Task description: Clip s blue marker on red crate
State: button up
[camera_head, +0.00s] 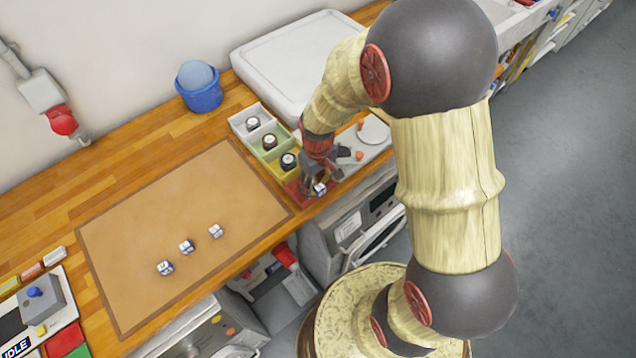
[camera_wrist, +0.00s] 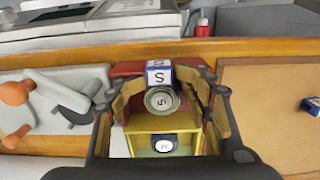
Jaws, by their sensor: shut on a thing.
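My gripper (camera_head: 319,176) is shut on a blue-and-white marker (camera_head: 320,188) with a letter S, at the red crate (camera_head: 297,191). In the wrist view the marker (camera_wrist: 158,73) sits between the fingers, with a round grey face bearing an S just below it. The red crate (camera_wrist: 128,69) shows behind the fingers in that view. The fingers hide part of the crate, and I cannot tell whether the marker touches its rim. Three similar markers (camera_head: 187,246) lie apart on the brown mat (camera_head: 150,215).
A yellow crate (camera_head: 286,175) adjoins the red one, with green and grey-white crates in a row beyond. They hold dark-and-white round items. A light tray (camera_head: 372,143) with orange-handled items lies to the right. A blue bucket (camera_head: 202,98) stands behind. The mat is mostly clear.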

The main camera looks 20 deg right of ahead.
jog(key=shift+o, duration=0.4)
jog(key=shift+s+f, duration=0.25)
jog(key=shift+f, duration=0.45)
jog(key=shift+w+r, duration=0.1)
jog(key=shift+r, duration=0.05)
jog(key=shift+c, duration=0.9)
jog(key=o, duration=1.3)
jog(key=shift+w+r, duration=0.15)
jog(key=shift+r, duration=0.05)
jog(key=shift+c, duration=0.2)
jog(key=shift+o, duration=0.4)
jog(key=o, duration=0.4)
jog(key=shift+c, duration=0.2)
jog(key=shift+o, duration=0.6)
jog(key=shift+r+p, duration=2.7)
jog(key=shift+r, duration=0.85)
